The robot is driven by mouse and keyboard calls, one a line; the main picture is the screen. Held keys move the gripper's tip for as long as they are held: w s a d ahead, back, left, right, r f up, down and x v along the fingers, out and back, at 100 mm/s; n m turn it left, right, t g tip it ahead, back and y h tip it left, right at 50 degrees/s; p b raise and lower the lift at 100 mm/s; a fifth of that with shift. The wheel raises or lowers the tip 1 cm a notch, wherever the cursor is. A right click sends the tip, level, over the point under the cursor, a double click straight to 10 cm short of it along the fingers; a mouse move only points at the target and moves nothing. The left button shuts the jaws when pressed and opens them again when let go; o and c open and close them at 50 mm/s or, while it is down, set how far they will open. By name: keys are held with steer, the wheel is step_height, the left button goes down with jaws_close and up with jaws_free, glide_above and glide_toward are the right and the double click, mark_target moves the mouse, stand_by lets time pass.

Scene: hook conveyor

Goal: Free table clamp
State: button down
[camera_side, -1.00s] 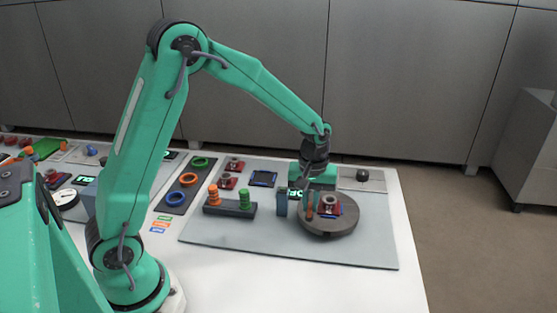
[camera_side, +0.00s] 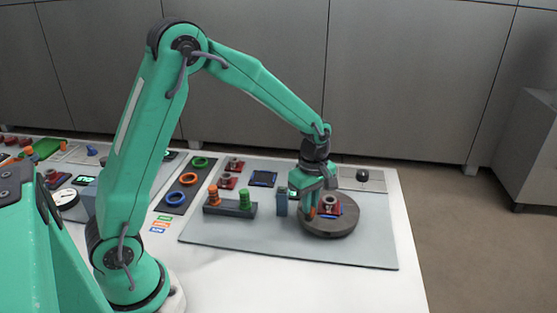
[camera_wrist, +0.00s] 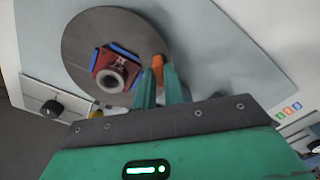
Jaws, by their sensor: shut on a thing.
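The round dark table (camera_side: 340,231) stands on the grey mat and carries a red block with a grey round collar (camera_side: 331,204) in a blue holder. It also shows in the wrist view, with the table (camera_wrist: 85,30) around the red block (camera_wrist: 112,72) and the blue holder (camera_wrist: 97,58). The orange clamp (camera_wrist: 157,64) stands at the table's edge beside the block. My gripper (camera_side: 309,212) is down at the table's left side, shut on the orange clamp. In the wrist view the two green fingers (camera_wrist: 160,74) flank the clamp; its lower part is hidden.
A black knob on a pale plate (camera_side: 362,175) is behind the table. The mat's front is clear.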

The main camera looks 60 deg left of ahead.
steer(key=shift+r, duration=0.1)
stand_by(0.3)
steer(key=c, duration=1.5)
jaws_free()
steer(key=shift+r, duration=3.9)
steer(key=s+r+m+t, duration=0.2)
steer(key=s+r+m, duration=0.1)
steer(key=s+m, duration=0.3)
steer(key=s+r+m+t, duration=0.1)
steer(key=s+r+m, duration=0.2)
steer(key=s+m, duration=0.3)
steer(key=s+a+r+m+t, duration=0.1)
steer(key=s+r+m+t, duration=0.1)
steer(key=s+m, duration=0.4)
steer(key=shift+s+r+t, duration=0.15)
steer(key=shift+s+r, duration=0.2)
steer(key=shift+s, duration=0.45)
steer(key=shift+s+r+t, duration=0.15)
steer(key=shift+s+r, duration=0.2)
steer(key=shift+s, duration=0.45)
